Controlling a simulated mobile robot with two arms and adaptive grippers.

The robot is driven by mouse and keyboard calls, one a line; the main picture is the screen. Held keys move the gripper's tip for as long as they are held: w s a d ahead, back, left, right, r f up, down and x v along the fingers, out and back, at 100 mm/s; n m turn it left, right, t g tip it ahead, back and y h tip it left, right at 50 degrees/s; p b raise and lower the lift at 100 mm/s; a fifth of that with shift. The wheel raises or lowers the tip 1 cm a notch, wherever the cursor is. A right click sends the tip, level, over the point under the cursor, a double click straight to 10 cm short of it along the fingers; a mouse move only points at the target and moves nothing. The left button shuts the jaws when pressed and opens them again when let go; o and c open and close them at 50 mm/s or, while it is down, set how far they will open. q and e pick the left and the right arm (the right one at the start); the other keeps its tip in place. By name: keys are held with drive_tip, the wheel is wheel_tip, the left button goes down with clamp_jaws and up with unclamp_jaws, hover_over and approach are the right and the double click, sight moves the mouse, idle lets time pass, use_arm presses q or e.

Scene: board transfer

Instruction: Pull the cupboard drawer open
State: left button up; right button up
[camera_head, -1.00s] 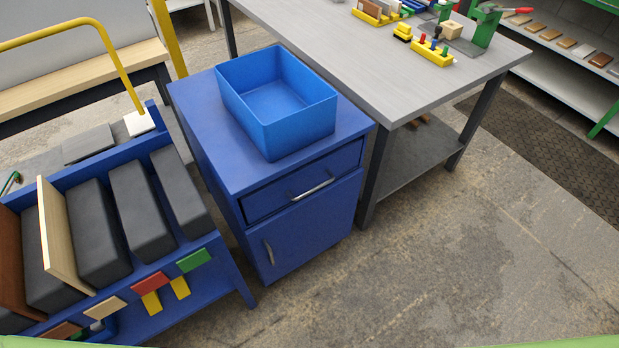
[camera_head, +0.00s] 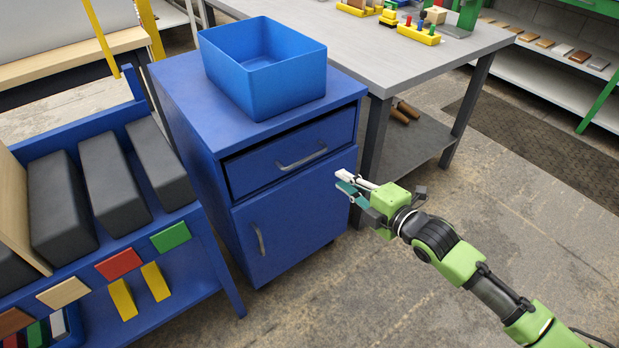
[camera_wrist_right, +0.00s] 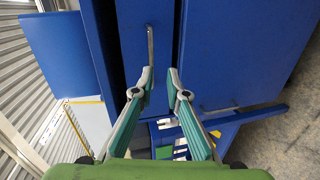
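The blue cupboard (camera_head: 190,130) has one drawer (camera_head: 262,165) at the top with a grey bar handle (camera_head: 302,157). The drawer front sits in its opening, with dark gaps along its edges. My right gripper (camera_head: 341,180) is in front of the cupboard, to the right of the handle and slightly lower in the head view, apart from it. Its fingers are spread and empty. In the right wrist view, the drawer handle (camera_wrist_right: 151,45) lies just beyond the open fingertips (camera_wrist_right: 160,74), nearer the left finger. My left gripper is not in view.
A blue bin (camera_head: 265,85) stands on the cupboard. The door below has its own handle (camera_head: 259,239). A blue rack (camera_head: 215,270) with dark blocks stands close at left. A grey table (camera_head: 400,65) adjoins at right. The floor in front is clear.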

sight(308, 158)
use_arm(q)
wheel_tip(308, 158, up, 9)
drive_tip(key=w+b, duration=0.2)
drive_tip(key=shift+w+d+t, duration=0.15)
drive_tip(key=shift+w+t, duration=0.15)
use_arm(e)
drive_tip(key=shift+n+y, duration=0.3)
drive_tip(key=shift+n, duration=0.3)
drive_tip(key=shift+s+a+r+x, duration=0.1)
drive_tip(key=shift+a+r+x, duration=0.15)
drive_tip(key=shift+x, duration=2)
drive_tip(key=shift+s+a+r+x, duration=0.1)
drive_tip(key=shift+a+r+x, duration=0.15)
drive_tip(key=shift+x, duration=2)
drive_tip(key=shift+s+a+r+x, duration=0.1)
drive_tip(key=shift+a+r+x, duration=0.1)
drive_tip(key=shift+x, duration=2.1)
clamp_jaws()
drive_tip(key=shift+d, duration=0.1)
